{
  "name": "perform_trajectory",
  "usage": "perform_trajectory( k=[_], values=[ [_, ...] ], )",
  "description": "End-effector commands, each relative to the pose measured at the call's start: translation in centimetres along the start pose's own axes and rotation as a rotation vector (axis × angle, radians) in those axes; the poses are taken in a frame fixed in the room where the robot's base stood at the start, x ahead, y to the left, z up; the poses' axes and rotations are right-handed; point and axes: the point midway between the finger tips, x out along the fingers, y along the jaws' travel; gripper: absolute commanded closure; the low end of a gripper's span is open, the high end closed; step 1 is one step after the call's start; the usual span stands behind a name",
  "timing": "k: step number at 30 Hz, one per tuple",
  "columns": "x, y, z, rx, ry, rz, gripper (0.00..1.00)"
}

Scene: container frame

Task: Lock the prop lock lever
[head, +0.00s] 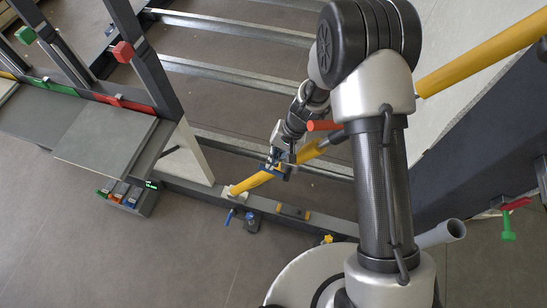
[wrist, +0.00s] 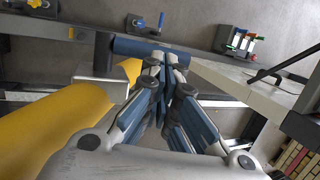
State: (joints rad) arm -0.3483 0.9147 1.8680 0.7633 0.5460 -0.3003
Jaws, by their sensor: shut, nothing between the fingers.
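A yellow prop (head: 254,182) slants from the frame's lower rail up to the right, passing behind my arm. In the wrist view the prop (wrist: 60,125) fills the left side. A blue bar-shaped handle (wrist: 136,47), which looks like the prop lock lever, lies crosswise at my fingertips, close to the prop. My gripper (wrist: 166,60) is shut with nothing between its fingers. Its tips overlap the handle's right end in the picture; I cannot tell if they touch it. In the head view my gripper (head: 282,166) is beside the prop and hides most of the handle.
An orange-red cylinder (head: 325,126) sticks out beside the prop near my wrist. The lower rail (head: 270,205) carries a blue-handled clamp (head: 252,224) and other small fittings. Floor at lower left is clear.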

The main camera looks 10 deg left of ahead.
Motion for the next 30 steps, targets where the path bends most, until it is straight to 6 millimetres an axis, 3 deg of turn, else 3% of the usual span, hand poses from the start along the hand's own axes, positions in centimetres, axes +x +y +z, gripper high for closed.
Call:
perform_trajectory(
  k=[20, 30],
  values=[
    [0.6, -0.5, -0.1, 0.019, -0.001, 0.110, 1.00],
    [1.8, -1.1, -0.3, 0.045, -0.001, 0.278, 1.00]
  ],
)
